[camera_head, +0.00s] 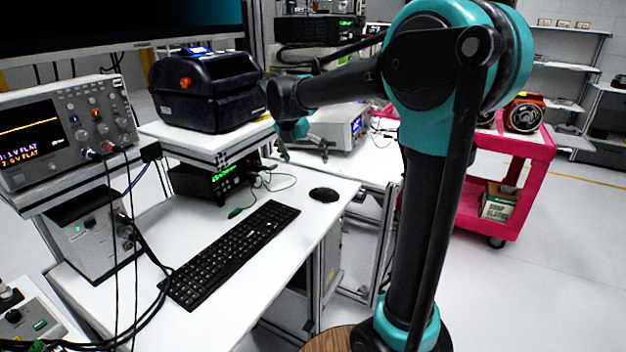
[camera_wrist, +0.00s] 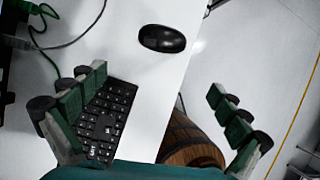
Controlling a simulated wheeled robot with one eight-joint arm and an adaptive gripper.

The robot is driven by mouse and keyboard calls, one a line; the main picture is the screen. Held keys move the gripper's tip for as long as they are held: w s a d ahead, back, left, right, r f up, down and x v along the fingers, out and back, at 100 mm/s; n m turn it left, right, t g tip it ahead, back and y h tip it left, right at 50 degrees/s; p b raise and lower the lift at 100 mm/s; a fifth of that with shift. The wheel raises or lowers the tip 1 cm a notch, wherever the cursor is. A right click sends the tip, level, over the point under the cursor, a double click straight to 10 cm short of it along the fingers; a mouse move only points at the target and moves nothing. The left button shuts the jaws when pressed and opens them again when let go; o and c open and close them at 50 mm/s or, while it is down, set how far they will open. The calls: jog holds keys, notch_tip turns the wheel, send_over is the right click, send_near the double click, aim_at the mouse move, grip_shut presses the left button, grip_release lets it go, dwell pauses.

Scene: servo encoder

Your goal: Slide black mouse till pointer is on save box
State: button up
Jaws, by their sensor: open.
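The black mouse (camera_head: 324,194) lies on the white desk near its right edge, past the far end of the keyboard. In the wrist view the mouse (camera_wrist: 162,38) is whole and uncovered, beyond my fingertips. My gripper (camera_wrist: 157,84) is open and empty, with its green fingers spread wide. In the head view my gripper (camera_head: 287,143) hangs above the desk's far end, up and left of the mouse and apart from it. The monitor (camera_head: 110,25) shows only its lower part, dark with a teal glow. No pointer or save box is visible there.
A black keyboard (camera_head: 232,253) lies left of the mouse; in the wrist view it sits under my left finger. A green cable (camera_head: 243,208) lies near the mouse. A label printer (camera_head: 205,88) and oscilloscope (camera_head: 65,130) stand behind. Bare desk surrounds the mouse.

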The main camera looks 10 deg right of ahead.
aim_at(321, 192)
jog(key=x, duration=1.5)
jog(key=shift+w+d+f, duration=0.1)
jog(key=shift+d+f, duration=0.05)
jog(key=shift+d, duration=0.05)
jog(key=shift+c, duration=0.2)
jog(key=c, duration=1.4)
jog(key=shift+w+d, duration=1.45)
jog(key=shift+d, duration=0.2)
jog(key=shift+w+d, duration=1.45)
jog(key=shift+d, duration=0.2)
jog(key=o, duration=1.3)
jog(key=shift+c, duration=0.2)
